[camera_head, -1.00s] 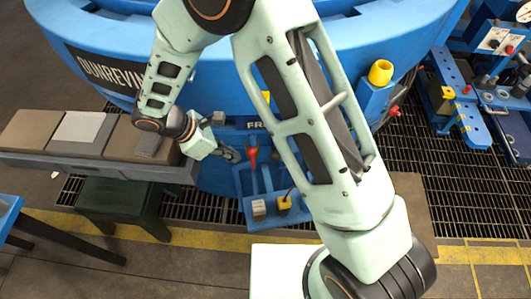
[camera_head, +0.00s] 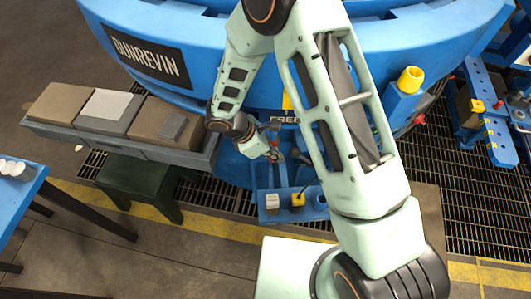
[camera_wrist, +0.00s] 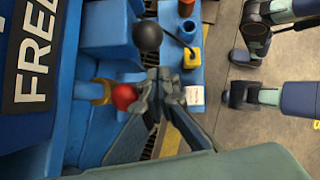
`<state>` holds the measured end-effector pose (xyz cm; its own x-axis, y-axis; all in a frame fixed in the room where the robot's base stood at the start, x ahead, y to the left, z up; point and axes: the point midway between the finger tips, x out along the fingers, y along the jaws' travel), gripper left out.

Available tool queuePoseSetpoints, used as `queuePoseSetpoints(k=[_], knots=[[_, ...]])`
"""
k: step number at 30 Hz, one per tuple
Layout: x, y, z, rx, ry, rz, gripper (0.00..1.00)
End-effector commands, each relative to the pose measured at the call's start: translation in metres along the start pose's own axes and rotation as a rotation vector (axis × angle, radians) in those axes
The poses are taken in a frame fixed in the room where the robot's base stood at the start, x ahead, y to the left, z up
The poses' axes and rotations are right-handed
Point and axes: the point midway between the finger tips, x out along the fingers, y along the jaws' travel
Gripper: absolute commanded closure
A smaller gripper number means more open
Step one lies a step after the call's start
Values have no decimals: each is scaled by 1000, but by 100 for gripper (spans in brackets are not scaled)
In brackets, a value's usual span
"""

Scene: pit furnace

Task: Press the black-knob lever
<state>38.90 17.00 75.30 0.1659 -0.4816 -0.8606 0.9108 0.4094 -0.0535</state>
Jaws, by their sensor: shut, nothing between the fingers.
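The black knob (camera_wrist: 148,36) shows in the wrist view as a dark ball on a lever, just beyond my gripper's fingertips. My gripper (camera_wrist: 163,82) is shut and empty. A red knob (camera_wrist: 124,95) on another lever is close to the left of the fingers. I cannot tell whether the fingers touch either knob. In the head view my gripper (camera_head: 275,155) is at the blue lever stand (camera_head: 265,178) in front of the furnace. There my arm hides the black knob.
A yellow box (camera_wrist: 192,57) and a white box (camera_wrist: 195,95) sit on the stand's blue bar. The blue furnace wall (camera_head: 185,90) rises behind. A bench with brown blocks (camera_head: 60,103) stands at the left. A yellow cap (camera_head: 411,79) is at the right.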

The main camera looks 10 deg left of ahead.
Motion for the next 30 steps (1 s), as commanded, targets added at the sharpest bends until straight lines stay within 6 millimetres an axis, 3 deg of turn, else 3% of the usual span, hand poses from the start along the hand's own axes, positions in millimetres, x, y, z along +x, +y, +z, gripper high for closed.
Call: queuePoseSetpoints(k=[6, 22, 30], knots=[[4, 0, 16, -2, 1, -1, 100], [3, -2, 23, 0, 20, 2, 100], [1, -7, 50, 8, 128, 23, 100]])
